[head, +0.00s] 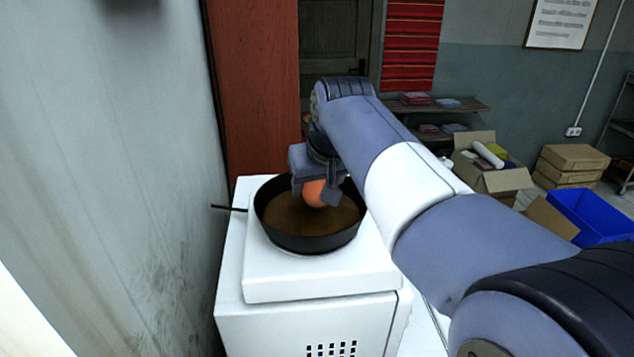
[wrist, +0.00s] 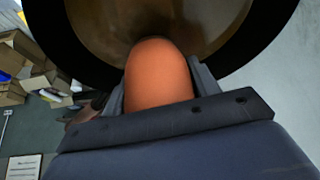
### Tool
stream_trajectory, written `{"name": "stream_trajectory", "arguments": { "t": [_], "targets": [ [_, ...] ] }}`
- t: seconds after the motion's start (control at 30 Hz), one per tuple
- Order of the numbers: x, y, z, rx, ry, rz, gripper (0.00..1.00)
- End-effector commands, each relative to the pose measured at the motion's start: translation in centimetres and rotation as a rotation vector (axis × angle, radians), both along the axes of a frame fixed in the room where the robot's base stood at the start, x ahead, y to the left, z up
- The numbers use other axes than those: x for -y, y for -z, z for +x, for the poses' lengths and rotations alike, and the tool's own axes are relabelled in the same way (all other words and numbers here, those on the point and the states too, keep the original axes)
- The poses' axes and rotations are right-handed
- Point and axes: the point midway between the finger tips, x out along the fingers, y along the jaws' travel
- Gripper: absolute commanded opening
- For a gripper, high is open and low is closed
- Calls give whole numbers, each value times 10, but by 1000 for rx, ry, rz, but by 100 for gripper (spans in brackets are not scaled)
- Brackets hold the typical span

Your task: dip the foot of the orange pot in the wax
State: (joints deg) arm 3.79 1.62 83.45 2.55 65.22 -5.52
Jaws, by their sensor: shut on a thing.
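The orange pot (head: 316,193) is held between the jaws of my gripper (head: 318,190), over the black pan (head: 312,242) of brown wax (head: 300,221). In the wrist view the orange pot (wrist: 158,75) fills the space between the two fingers of my gripper (wrist: 160,88), with the wax (wrist: 205,25) and the dark pan rim (wrist: 85,40) beyond it. The pot's lower end is low inside the pan's outline. I cannot tell whether its foot touches the wax.
A grey wall (head: 110,150) is close on the left. Cardboard boxes (head: 490,170), a blue bin (head: 590,215) and a shelf (head: 435,105) stand at the back right.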

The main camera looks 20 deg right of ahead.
Motion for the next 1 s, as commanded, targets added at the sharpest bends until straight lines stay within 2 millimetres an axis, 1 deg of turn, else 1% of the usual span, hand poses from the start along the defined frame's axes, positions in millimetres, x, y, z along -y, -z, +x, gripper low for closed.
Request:
{"name": "stream_trajectory", "arguments": {
  "t": [0.17, 1.0],
  "targets": [
    [0, -6, 0, 1, 0, 0, 32],
    [0, -74, 0, 1, 0, 0, 32]
  ]
}}
